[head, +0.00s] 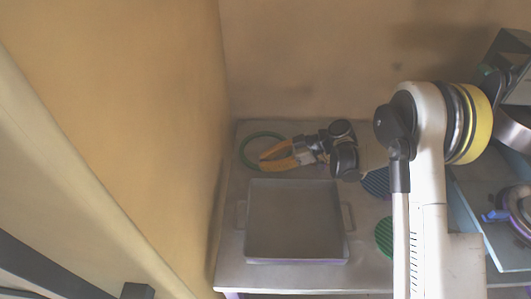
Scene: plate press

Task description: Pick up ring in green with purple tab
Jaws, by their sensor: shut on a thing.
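The green ring (243,146) is at the back left of the table, near the wall corner. My gripper (265,160) reaches in from the right with its orange fingers. The fingers are shut on the ring at its near right side and hide that part of it. I cannot make out a purple tab on the ring; it may be behind the fingers. I cannot tell whether the ring is lifted off the table.
A grey square tray (247,222) with side handles stands just in front of the ring. A green ribbed disc (384,236) and a dark blue ribbed disc (377,182) lie to its right. A purple-and-blue item (497,216) is at far right. Walls close in left and behind.

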